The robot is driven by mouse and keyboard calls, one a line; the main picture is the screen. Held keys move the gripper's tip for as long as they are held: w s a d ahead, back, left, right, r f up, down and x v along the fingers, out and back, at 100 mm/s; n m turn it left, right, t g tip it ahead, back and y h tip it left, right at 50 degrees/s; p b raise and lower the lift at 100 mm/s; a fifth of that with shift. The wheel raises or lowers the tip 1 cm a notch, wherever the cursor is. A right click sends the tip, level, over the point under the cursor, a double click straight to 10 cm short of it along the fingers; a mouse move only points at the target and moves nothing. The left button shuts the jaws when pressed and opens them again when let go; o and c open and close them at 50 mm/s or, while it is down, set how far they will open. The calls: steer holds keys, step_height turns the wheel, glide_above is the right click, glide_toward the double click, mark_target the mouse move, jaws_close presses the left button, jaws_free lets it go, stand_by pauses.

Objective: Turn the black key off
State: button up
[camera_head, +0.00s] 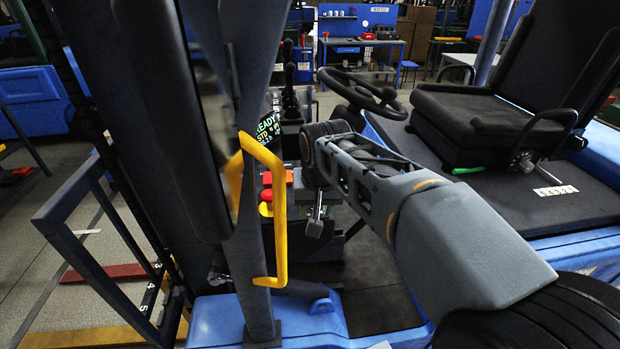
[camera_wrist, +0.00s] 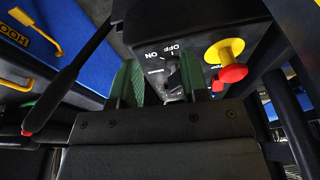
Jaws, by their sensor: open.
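The black key (camera_wrist: 174,79) sits on the dark switch panel (camera_wrist: 150,35) in the wrist view, below printed white OFF and ON labels. My gripper (camera_wrist: 158,82) is open, with one green finger on each side of the key in the picture. The key appears closer to the right finger; I cannot tell whether they touch. The lower part of the key is hard to make out against my gripper. In the head view my arm reaches into the vehicle's cab, and the key is not visible there.
A red knob on a yellow base (camera_wrist: 228,68) stands right of the key, close to the right finger. A black lever (camera_wrist: 70,75) is at the left. In the head view, a yellow handle (camera_head: 280,215) on a post, a steering wheel (camera_head: 360,92) and a black seat (camera_head: 490,115) surround my arm.

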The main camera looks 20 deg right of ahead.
steer(key=w+r+m+g+p, duration=0.2)
steer(key=w+r+m+g, duration=0.1)
steer(key=w+r+m, duration=0.7)
steer(key=shift+n, duration=0.8)
steer(key=f, duration=0.4)
steer(key=s+f, duration=0.1)
steer(key=f, duration=0.3)
steer(key=f+p, duration=0.1)
steer(key=f, duration=0.3)
steer(key=shift+s+d+f, duration=0.2)
steer(key=shift+f, duration=0.05)
jaws_close()
